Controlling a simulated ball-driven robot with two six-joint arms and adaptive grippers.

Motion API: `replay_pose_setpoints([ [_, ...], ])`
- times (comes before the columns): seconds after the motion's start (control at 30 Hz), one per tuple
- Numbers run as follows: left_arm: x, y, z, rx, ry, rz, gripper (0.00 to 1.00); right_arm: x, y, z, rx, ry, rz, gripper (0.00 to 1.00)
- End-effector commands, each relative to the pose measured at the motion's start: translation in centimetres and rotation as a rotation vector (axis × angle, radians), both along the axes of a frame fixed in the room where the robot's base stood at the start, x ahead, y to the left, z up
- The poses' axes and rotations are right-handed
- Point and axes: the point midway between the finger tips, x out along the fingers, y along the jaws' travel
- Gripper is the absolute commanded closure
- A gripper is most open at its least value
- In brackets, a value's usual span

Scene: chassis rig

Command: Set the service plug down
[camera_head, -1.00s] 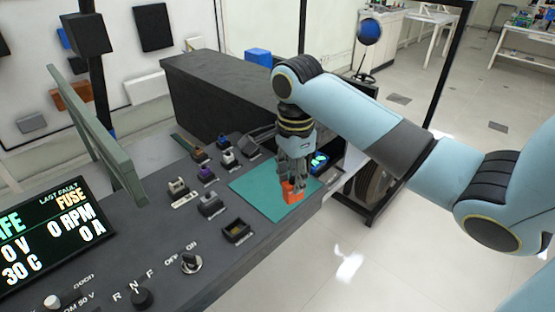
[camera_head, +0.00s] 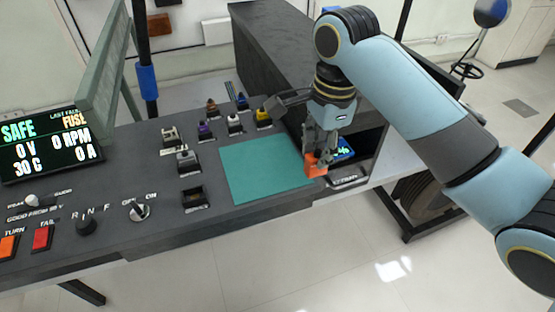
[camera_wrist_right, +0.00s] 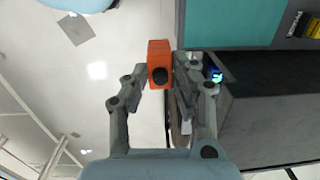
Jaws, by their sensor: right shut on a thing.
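The orange service plug (camera_head: 316,164) is between the fingers of my right gripper (camera_head: 319,150), which is shut on it. In the head view the plug appears at the right edge of the teal mat (camera_head: 262,170), near the bench's edge. In the right wrist view the plug (camera_wrist_right: 159,62), with a dark round hole in its face, sits between the fingertips (camera_wrist_right: 160,75). There the mat (camera_wrist_right: 225,22) lies to its upper right, with pale floor behind and left of the plug. Its height above the bench is hard to judge. My left gripper is not in view.
Several small coloured parts (camera_head: 233,124) stand on the dark bench beyond and left of the mat. A small lit display (camera_head: 344,149) is right behind the gripper. A screen (camera_head: 45,145) and switches are at the left. The mat is bare.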

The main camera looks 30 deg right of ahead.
Motion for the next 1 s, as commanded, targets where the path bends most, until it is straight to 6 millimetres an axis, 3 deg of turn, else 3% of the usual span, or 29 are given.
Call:
replay_pose_setpoints([
  [0.2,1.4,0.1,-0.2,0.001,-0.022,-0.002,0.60,4.5,-0.3,-2.8,0.003,0.004,-0.001,1.00],
  [0.4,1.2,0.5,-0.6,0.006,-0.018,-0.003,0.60,9.0,-0.7,-5.6,0.002,0.005,0.000,1.00],
  [0.5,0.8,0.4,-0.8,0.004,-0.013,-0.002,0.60,10.4,-0.9,-6.4,0.001,0.004,-0.001,1.00],
  [0.67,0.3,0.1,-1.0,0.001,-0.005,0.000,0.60,11.1,-1.0,-7.3,0.000,0.005,0.000,1.00],
  [0.87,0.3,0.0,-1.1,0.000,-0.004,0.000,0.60,11.1,-0.9,-10.2,0.001,0.006,0.000,1.00],
  [1.0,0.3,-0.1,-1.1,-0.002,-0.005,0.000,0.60,11.1,-0.9,-11.0,0.001,0.003,0.001,1.00],
])
